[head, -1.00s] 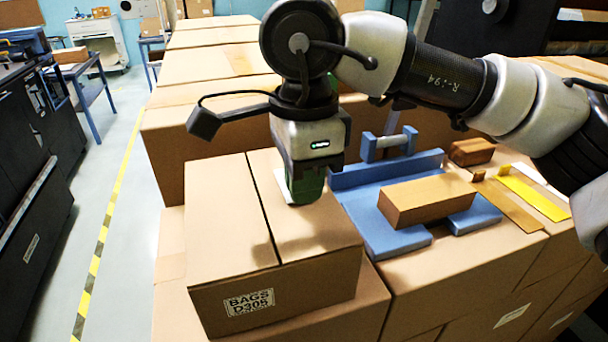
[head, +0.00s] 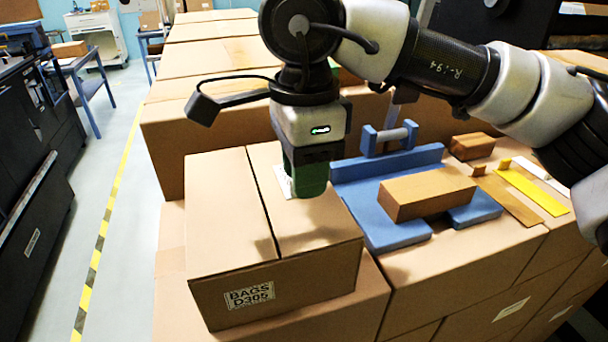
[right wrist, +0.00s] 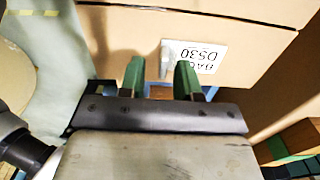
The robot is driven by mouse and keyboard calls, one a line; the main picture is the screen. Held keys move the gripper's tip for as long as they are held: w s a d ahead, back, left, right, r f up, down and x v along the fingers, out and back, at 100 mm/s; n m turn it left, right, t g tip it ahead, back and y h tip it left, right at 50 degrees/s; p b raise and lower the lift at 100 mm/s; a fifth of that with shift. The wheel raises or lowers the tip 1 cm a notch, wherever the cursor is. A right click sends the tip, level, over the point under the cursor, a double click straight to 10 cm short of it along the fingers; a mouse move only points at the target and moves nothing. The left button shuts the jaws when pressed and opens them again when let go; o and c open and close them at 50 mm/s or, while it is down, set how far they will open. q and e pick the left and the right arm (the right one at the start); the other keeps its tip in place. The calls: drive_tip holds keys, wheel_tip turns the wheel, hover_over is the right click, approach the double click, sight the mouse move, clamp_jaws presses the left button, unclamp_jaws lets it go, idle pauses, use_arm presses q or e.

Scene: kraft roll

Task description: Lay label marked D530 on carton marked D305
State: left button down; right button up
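The carton marked D305 (head: 220,225) stands at the front, its printed mark facing me. My right gripper (head: 308,190) is just above its top, right of the centre seam. The white label marked D530 (right wrist: 205,60) shows in the right wrist view against the carton's top, partly behind one green finger. In the head view, a strip of the label (head: 281,181) shows left of the fingers; the rest is hidden. In the right wrist view, the green fingers (right wrist: 160,75) stand apart, with a thin pale upright edge between them. My left gripper is not in view.
A blue fixture (head: 395,232) with a brown block (head: 426,192) on it stands right of the carton. A yellow strip (head: 533,192) and a smaller brown block (head: 472,146) lie farther right. Larger cartons (head: 215,125) stand behind. An aisle is on the left.

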wheel_tip(320, 180, up, 11)
idle(0.3)
drive_tip(key=shift+f, duration=0.1)
